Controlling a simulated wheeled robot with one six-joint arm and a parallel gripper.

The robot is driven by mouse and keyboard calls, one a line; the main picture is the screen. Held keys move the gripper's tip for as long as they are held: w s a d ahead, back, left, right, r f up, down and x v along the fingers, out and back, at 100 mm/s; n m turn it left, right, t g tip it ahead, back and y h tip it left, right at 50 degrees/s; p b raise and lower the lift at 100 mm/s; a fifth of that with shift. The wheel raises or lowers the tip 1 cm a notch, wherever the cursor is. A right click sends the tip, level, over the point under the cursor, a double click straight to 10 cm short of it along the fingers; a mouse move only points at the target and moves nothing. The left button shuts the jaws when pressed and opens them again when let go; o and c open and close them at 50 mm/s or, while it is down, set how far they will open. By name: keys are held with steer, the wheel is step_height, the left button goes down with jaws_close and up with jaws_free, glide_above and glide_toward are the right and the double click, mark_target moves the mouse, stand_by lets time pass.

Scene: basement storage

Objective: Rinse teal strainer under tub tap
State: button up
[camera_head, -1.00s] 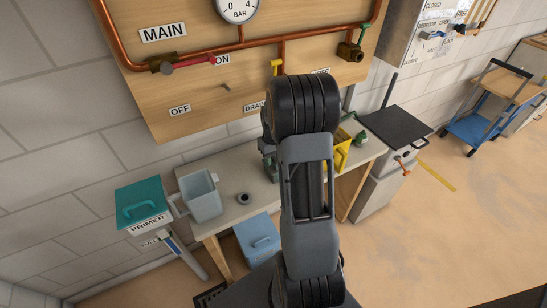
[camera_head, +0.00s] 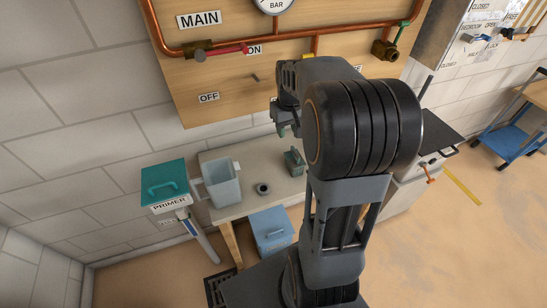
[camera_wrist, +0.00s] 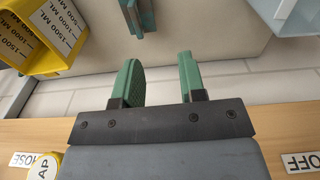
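My gripper (camera_head: 282,130) is at the end of the arm, above the back of the bench near the pipe board. In the wrist view its two green fingers (camera_wrist: 160,82) are apart with nothing between them. A small dark teal object (camera_head: 294,162) stands on the bench below and slightly right of the gripper. It also shows, cut off, at the top of the wrist view (camera_wrist: 141,15), beyond the fingertips. I cannot tell whether it is the strainer. No tub or tub tap is clearly visible; my arm hides part of the bench.
A grey jug (camera_head: 222,186) and a dark ring (camera_head: 262,189) stand on the bench (camera_head: 240,206). A teal-lidded primer box (camera_head: 165,180) is at left. A blue box (camera_head: 271,232) is below. Copper pipes (camera_head: 240,50) cross the board.

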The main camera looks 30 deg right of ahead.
steer(key=s+a+r+n+t, duration=0.1)
steer(key=s+a+t, duration=0.1)
steer(key=s+a, duration=1)
steer(key=a, duration=0.3)
steer(key=shift+s+t, duration=0.15)
steer(key=shift+t, duration=0.25)
steer(key=shift+o, duration=0.3)
steer(key=shift+d, duration=0.1)
